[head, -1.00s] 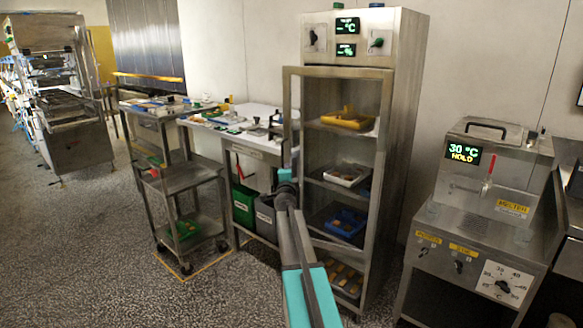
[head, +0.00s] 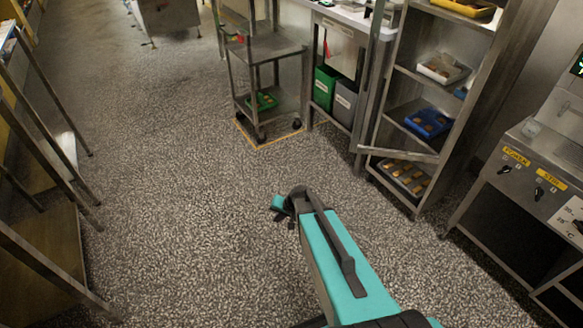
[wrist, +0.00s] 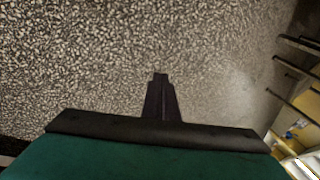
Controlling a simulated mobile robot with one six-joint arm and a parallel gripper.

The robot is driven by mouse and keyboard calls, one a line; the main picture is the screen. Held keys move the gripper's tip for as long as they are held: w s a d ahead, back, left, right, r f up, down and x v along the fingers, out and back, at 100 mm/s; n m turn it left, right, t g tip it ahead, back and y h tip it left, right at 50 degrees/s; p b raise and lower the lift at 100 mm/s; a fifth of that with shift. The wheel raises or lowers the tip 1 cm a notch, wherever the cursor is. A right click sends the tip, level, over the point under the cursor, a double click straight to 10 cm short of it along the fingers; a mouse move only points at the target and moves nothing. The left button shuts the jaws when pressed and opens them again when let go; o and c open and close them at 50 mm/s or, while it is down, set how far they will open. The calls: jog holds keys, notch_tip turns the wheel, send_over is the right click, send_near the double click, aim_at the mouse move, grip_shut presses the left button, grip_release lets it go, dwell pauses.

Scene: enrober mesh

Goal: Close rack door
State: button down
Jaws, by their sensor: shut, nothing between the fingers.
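The rack (head: 480,118) is a tall steel cabinet on the right of the head view, its top cut off. Its shelves hold trays. The framed door's bottom rail (head: 400,153) crosses the lower opening, and its left post (head: 372,85) shows beside the rack's left side. The door looks ajar, but how far I cannot tell. My gripper (head: 281,208) is over bare floor, left of and apart from the rack and door. The wrist view shows its fingers (wrist: 160,82) shut and empty, above speckled floor. The door is not visible in the wrist view.
A steel trolley (head: 268,48) stands on a yellow-marked floor patch, with green and grey bins (head: 334,92) beside it. A steel machine (head: 525,165) stands at the right. Metal frames line the left edge. The middle floor is clear.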

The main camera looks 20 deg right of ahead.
jog(key=s+a+f+n+g+h, duration=0.1)
jog(key=s+f+n+g, duration=0.1)
jog(key=s, duration=0.9)
jog(key=s+a+f+n+g+h, duration=0.1)
jog(key=s+f+g, duration=0.3)
jog(key=s, duration=0.7)
jog(key=s+a+f+n+g+h, duration=0.1)
jog(key=s+a+f+n+g, duration=0.1)
jog(key=s, duration=1)
jog(key=shift+f+n+g, duration=0.5)
jog(key=shift+n, duration=0.4)
jog(key=shift+s, duration=0.15)
